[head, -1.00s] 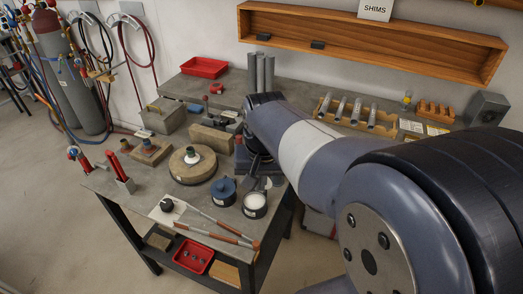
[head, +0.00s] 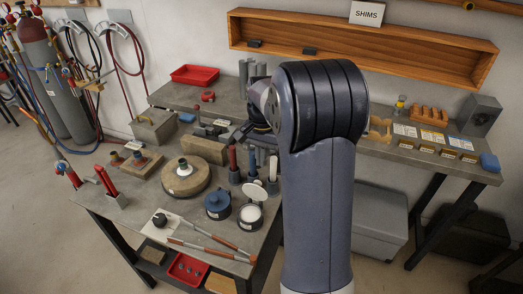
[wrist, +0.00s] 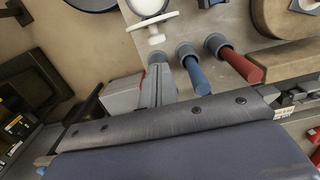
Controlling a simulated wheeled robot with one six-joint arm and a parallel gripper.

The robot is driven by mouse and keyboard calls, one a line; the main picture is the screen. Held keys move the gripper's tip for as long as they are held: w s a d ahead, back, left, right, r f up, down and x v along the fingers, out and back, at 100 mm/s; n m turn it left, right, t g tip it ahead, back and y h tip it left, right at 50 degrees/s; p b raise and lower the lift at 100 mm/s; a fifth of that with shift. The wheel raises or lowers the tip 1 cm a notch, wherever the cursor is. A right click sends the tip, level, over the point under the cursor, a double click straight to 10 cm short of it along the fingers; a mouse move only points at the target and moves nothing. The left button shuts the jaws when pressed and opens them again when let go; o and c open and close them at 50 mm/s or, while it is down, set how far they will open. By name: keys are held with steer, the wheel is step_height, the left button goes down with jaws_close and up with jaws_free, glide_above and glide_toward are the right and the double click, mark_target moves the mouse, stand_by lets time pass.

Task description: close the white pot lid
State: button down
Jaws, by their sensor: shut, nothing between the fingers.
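The white pot (head: 249,217) is a dark round pot with a white inside, near the front right of the bench. Its white lid (head: 255,192) stands raised at the pot's back edge, so the pot is open. In the wrist view the lid (wrist: 152,22) shows nearly edge-on beside the pot's white mouth (wrist: 148,6), with a small knob facing my gripper. My gripper (wrist: 159,68) is shut and empty, apart from the lid. In the head view my arm hides its fingertips.
A blue lidded pot (head: 217,204) stands left of the white pot. Behind them, red (head: 233,159) and blue (head: 252,158) handles stand upright in holders, close to my gripper. A round wooden block (head: 185,181) lies further left. Long rods (head: 205,246) lie along the front.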

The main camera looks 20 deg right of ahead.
mark_target(256, 184)
steer(key=shift+s+a+f, duration=0.1)
steer(key=shift+a+f, duration=0.05)
steer(key=shift+f, duration=2.5)
steer(key=shift+s+a+r+t+h+b, duration=0.1)
steer(key=shift+s+a+t+h+b, duration=0.15)
steer(key=shift+b, duration=0.2)
